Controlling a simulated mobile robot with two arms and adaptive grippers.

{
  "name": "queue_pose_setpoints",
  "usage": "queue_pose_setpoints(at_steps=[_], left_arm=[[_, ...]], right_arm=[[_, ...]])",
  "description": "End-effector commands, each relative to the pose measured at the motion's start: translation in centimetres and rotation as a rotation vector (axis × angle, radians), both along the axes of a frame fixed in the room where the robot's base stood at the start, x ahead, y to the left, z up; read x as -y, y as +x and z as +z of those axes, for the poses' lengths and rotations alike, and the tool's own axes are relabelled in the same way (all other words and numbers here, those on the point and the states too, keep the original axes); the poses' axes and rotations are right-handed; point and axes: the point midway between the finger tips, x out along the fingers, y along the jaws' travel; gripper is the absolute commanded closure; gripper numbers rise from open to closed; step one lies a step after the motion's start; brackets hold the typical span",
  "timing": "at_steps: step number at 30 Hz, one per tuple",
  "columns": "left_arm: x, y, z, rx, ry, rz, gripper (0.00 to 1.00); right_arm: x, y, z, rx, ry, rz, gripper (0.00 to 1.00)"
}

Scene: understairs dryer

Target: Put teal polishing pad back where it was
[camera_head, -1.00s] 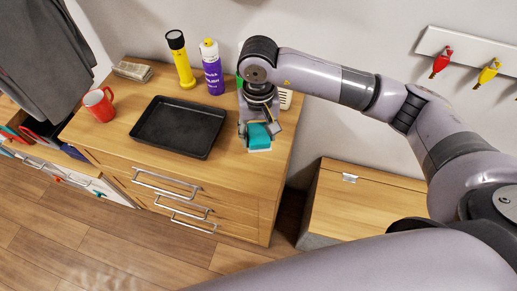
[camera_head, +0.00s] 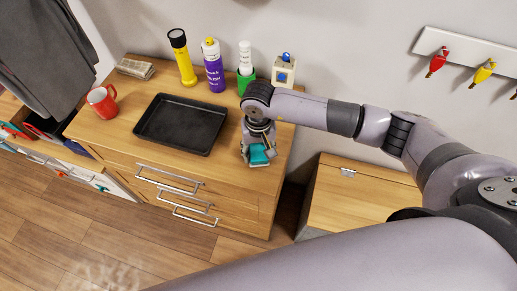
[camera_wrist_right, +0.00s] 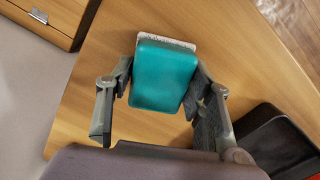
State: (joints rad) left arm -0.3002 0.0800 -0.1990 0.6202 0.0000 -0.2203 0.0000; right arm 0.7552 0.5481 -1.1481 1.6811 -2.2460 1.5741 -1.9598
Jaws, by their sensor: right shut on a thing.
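The teal polishing pad (camera_head: 260,156) has a teal body and a pale fibrous face. It is at the right end of the wooden dresser top, right of the black tray. My right gripper (camera_head: 258,148) is shut on it, with fingers on opposite sides. In the right wrist view the teal pad (camera_wrist_right: 165,75) sits between the two fingers, its pale edge showing at the far end. I cannot tell whether the pad touches the dresser top. My left gripper is not in view.
The black tray (camera_head: 181,124) lies left of the gripper. Behind stand a yellow flashlight (camera_head: 186,68), purple bottle (camera_head: 214,72), white-and-green bottle (camera_head: 245,60) and small box with a blue top (camera_head: 284,70). A red mug (camera_head: 103,102) is at left. Bare wood surrounds the pad.

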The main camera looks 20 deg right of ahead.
Motion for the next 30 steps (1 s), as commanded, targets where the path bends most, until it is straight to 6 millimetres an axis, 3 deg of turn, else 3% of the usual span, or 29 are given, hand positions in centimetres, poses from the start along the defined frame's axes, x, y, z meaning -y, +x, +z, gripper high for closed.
queue_pose_setpoints(at_steps=[3,4,12,25,30], left_arm=[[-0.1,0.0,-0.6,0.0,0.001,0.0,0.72],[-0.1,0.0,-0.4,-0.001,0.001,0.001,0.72],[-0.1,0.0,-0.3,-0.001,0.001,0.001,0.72],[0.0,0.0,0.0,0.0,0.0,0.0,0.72],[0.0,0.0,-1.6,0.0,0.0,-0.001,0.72]], right_arm=[[0.0,0.0,-0.4,0.001,0.0,0.0,0.81],[0.0,0.0,-0.3,0.0,0.0,0.0,0.5],[0.0,0.0,-0.2,0.0,-0.001,-0.001,0.32],[0.0,0.1,0.4,0.002,0.001,0.0,0.32],[0.0,0.2,3.3,0.007,0.001,0.0,0.32]])
